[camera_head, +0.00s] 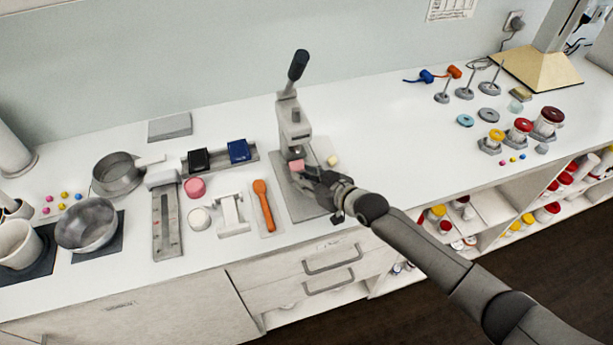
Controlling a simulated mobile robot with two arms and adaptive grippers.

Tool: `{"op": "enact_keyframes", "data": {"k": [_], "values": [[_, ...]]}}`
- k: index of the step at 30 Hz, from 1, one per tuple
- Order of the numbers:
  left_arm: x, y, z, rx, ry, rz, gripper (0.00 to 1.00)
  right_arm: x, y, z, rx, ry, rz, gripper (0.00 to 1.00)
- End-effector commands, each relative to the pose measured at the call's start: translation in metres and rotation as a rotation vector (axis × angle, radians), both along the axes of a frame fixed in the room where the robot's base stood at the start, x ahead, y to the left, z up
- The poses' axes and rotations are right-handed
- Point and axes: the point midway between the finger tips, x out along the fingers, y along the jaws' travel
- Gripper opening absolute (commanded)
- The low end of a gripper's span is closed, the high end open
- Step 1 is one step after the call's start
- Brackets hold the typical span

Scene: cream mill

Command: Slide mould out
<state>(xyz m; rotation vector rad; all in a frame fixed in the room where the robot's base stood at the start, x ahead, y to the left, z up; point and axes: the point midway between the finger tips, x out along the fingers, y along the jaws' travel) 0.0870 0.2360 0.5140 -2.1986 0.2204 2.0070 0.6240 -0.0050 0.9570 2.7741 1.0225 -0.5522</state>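A grey lever press (293,122) with a dark handle (298,66) stands on a grey base plate (296,205) on the counter. A small pink block (297,165), perhaps the mould or its contents, sits low at the front of the press, under its head. My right gripper (313,181) reaches in from the lower right. Its fingers are right at the pink block and partly hide the press foot. The fingers are small and dark, so I cannot tell whether they are closed on anything. My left gripper is out of view.
A small cream-coloured piece (333,160) lies right of the press. An orange spoon (264,205), a white stand (232,215) and pink and white round pieces lie left.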

Motion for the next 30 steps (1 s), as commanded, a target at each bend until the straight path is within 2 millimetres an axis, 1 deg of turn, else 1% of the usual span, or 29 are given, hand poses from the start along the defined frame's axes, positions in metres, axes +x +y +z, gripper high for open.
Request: {"op": "enact_keyframes", "data": {"k": [10,11,15,17,18,30], "values": [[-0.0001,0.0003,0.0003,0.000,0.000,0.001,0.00,0.0020,0.0017,-0.0013,-0.001,-0.001,0.000,0.29],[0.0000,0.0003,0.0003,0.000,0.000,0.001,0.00,0.0020,0.0017,-0.0013,-0.001,-0.001,0.000,0.28],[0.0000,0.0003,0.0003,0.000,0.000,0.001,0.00,0.0019,0.0016,-0.0013,-0.001,-0.001,0.000,0.10],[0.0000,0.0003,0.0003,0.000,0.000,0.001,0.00,0.0019,0.0016,-0.0013,-0.001,-0.001,0.000,0.02],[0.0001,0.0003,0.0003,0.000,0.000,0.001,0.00,0.0018,0.0016,-0.0012,-0.001,-0.001,0.000,0.00],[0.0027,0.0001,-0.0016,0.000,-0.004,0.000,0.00,0.0015,0.0014,-0.0025,-0.002,0.001,0.000,0.00]]}}
